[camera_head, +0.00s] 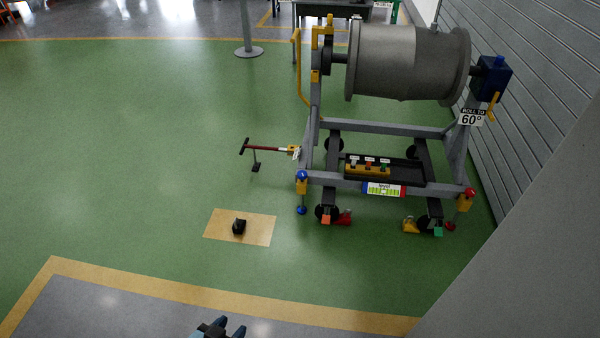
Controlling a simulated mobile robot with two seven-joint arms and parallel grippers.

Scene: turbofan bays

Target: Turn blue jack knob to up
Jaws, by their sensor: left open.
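The blue jack knob (302,175) sits on top of a yellow jack at the front left corner of the grey wheeled stand (350,183). A blue foot (302,210) shows below that jack. Which setting the knob is turned to cannot be told at this size. My left gripper (228,325) is at the bottom edge of the view, open and empty, far in front of the stand and well short of the knob. My right gripper is not in view.
The stand carries a large grey cylinder (405,62). A red jack knob (469,192) is at its right corner. A tow bar (262,148) sticks out left. A small black object (239,227) lies on a tan mat (262,230). Green floor at left is clear; a grey panel (530,270) blocks the right.

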